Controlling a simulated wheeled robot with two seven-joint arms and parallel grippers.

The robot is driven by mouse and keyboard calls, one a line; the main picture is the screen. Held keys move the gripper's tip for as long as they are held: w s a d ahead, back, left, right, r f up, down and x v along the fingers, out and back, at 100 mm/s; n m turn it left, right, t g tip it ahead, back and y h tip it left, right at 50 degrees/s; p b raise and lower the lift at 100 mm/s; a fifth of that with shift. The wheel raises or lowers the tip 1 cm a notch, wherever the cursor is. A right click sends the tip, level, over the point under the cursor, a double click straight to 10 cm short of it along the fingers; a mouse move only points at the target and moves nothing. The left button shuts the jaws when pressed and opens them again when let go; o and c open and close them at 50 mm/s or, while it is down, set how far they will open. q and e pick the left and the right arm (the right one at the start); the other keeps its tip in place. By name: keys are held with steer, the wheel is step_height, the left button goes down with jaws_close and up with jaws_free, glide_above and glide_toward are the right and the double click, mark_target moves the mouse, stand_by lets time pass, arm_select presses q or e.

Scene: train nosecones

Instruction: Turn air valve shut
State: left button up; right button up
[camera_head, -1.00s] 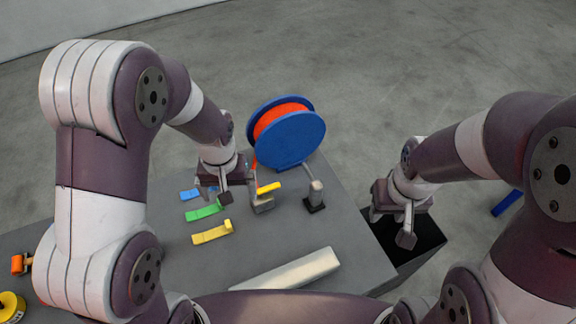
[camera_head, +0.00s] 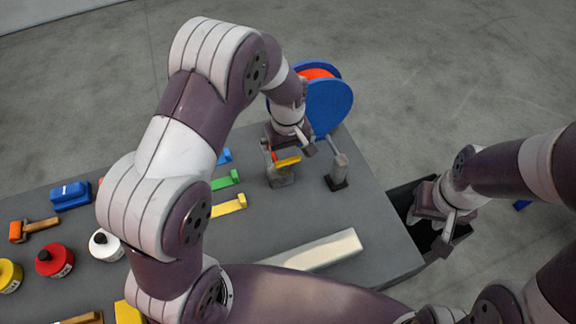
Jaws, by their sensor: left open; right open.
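The air valve has a grey body (camera_head: 281,179) and a yellow handle (camera_head: 288,161) with an orange-red end, and stands on the grey table near its far right part. My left gripper (camera_head: 289,152) is open and sits right at the valve, with its fingers on either side of the handle. I cannot tell whether a finger touches the handle. My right gripper (camera_head: 441,232) is open and empty above a black bin beside the table's right end.
A blue reel (camera_head: 330,108) with orange hose stands just behind my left gripper. A grey post (camera_head: 339,168) on a black base is right of the valve. A pale bar (camera_head: 325,249) lies in front. Coloured clips, bottles and tools lie left. The black bin (camera_head: 407,190) adjoins the table.

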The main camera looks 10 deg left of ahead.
arm_select(q)
steer(key=shift+f, duration=0.8)
steer(key=shift+r, duration=0.15)
arm_select(e)
steer(key=shift+f, duration=0.6)
arm_select(q)
steer(key=c, duration=1.1)
steer(key=shift+o, duration=0.2)
